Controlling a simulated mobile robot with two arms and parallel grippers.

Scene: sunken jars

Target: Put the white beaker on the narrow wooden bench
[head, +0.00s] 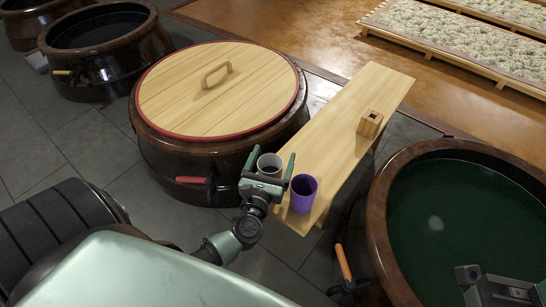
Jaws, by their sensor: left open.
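The white beaker (269,161) is upright, with a dark inside, between the two fingers of my left gripper (274,154). The gripper is open, one finger on each side of the beaker. The gripper body hides the beaker's lower part, so I cannot tell what it rests on. The narrow wooden bench (340,110) runs from near centre to upper right, and the beaker appears just left of its near end. A grey part of my right arm, seemingly its gripper (500,287), shows at the bottom right corner; its jaws are unclear.
A purple cup (303,192) stands on the bench's near end, close to the left gripper. A small wooden box (370,124) stands farther along; bare bench lies between. A wood-lidded jar (217,88) is left of the bench, an open jar (460,215) with green liquid right.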

